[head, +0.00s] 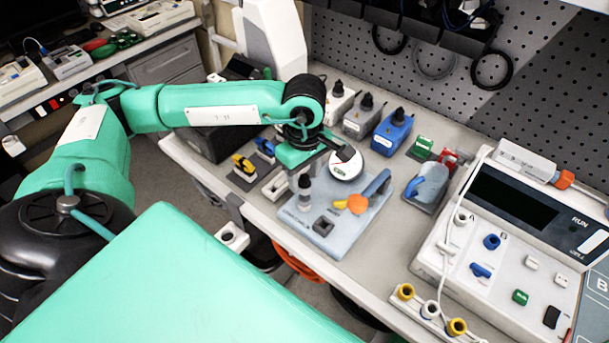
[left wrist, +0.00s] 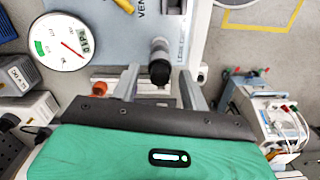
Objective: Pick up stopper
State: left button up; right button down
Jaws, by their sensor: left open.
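The stopper, a small grey post with a black cap, (head: 304,190) stands upright on a pale blue board (head: 345,231) on the bench. In the left wrist view the stopper (left wrist: 160,66) shows from above, around the gap between the two fingertips. My left gripper (head: 309,167) is open and hangs just above it. I cannot tell whether the fingers touch it. The left gripper (left wrist: 160,82) also shows in the wrist view with its fingers spread and nothing clasped. The right gripper is not in view.
A round white gauge (head: 346,165), a black square socket (head: 323,226) and a blue-handled valve (head: 375,184) with an orange part sit on the board nearby. Pump bodies (head: 391,132) line the back wall. A large white device (head: 510,245) stands at right.

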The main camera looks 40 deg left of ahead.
pick_arm(q)
grip_shut()
